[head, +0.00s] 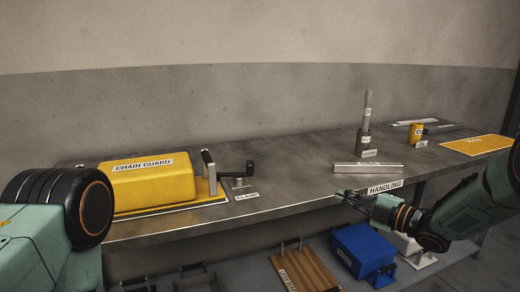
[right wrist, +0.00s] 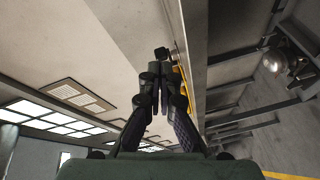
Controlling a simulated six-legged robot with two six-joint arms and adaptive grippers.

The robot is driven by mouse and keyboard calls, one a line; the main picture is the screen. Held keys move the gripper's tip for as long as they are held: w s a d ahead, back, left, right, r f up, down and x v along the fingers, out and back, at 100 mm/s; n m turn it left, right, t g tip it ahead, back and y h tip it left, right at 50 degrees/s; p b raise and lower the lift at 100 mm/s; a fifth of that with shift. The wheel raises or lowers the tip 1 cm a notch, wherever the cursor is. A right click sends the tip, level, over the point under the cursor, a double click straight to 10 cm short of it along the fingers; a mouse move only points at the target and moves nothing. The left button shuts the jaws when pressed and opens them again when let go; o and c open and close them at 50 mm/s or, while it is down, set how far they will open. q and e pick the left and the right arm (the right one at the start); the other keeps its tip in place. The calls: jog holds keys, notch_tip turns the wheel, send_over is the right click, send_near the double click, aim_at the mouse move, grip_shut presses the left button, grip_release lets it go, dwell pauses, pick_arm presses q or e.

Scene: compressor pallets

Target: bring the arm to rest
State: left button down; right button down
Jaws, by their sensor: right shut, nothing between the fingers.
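My right arm (head: 462,212) comes in from the right in the head view. Its right gripper (head: 343,195) hangs at the front edge of the bench (head: 290,178), just in front of the HANDLING label (head: 385,187). In the right wrist view the two fingers of the right gripper (right wrist: 161,75) are drawn together with nothing held between them. A green and black part of my left arm (head: 75,215) fills the lower left of the head view. My left gripper is not shown.
On the bench are a yellow CHAIN GUARD (head: 150,183), a clamp (head: 238,173), a metal bar (head: 367,169), an upright rod in a holder (head: 365,125) and a yellow sheet (head: 475,145). A blue box (head: 360,248) and a brown wooden piece (head: 303,270) sit on the lower shelf.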

jog(key=s+f+m+g+h, duration=0.2)
jog(key=s+f+m+h, duration=0.2)
jog(key=s+f+m, duration=0.6)
jog(key=s+f+m+g+h, duration=0.2)
jog(key=s+f+m+h, duration=0.3)
jog(key=s+f+m, duration=0.5)
jog(key=s+f+m+g+h+p, duration=0.1)
jog(key=s+f+g, duration=0.1)
jog(key=s, duration=0.8)
jog(key=s+f+m+g+h, duration=0.1)
jog(key=s+g, duration=0.3)
jog(key=s, duration=0.6)
jog(key=s+f+m+g+p, duration=0.1)
jog(key=s+f+g, duration=0.2)
jog(key=s, duration=0.7)
jog(key=shift+s+f+h+p, duration=0.3)
jog(key=shift+s+f+h, duration=0.05)
jog(key=shift+f+h, duration=0.1)
